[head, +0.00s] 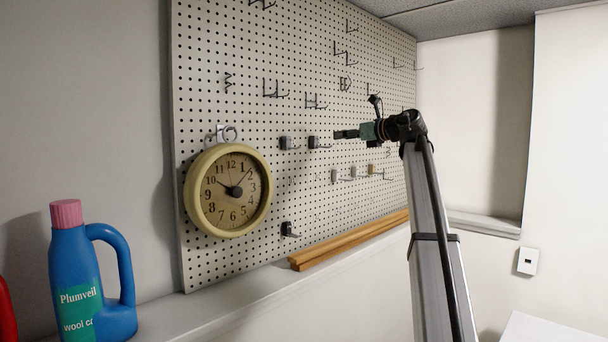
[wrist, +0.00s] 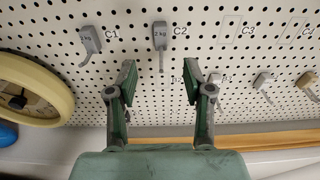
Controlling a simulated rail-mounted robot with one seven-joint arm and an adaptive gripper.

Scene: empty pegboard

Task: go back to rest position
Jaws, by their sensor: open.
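My gripper (head: 345,134) is raised in front of the pegboard (head: 300,60), reaching in from the right in the head view. In the wrist view my gripper (wrist: 158,85) has its two green-padded fingers spread apart with nothing between them. It faces the board below the hook labelled C2 (wrist: 160,40). Whether the fingertips touch the board cannot be told, but they hold nothing.
A round clock (head: 228,190) hangs at the board's left; its rim also shows in the wrist view (wrist: 50,82). A blue bottle (head: 88,275) stands on the ledge (head: 215,305). Wooden strips (head: 350,240) lie along the board's foot. Several hooks stick out from the board.

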